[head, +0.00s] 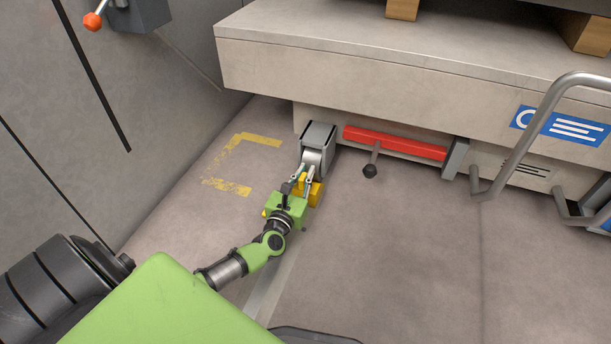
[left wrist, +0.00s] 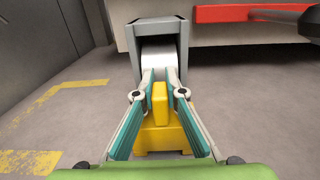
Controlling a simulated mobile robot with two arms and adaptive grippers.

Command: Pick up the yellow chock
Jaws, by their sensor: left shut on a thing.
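The yellow chock (head: 315,192) is on the floor in front of a grey metal bracket. It also shows in the left wrist view (left wrist: 160,138), with a wide base and a narrow upright part. My left gripper (head: 303,181) reaches down over it. In the left wrist view its two teal-padded fingers (left wrist: 160,97) are on either side of the chock's upright part and shut on it. The gripper's green body hides the chock's near side. My right gripper is not in view.
A grey bracket with a roller (head: 318,138) stands just beyond the chock, under the big beige machine bed (head: 400,62). A red bar (head: 395,143) with a black-knobbed lever is to the right, a bent grey handrail (head: 522,130) further right. Yellow floor marks (head: 232,160) lie left on clear floor.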

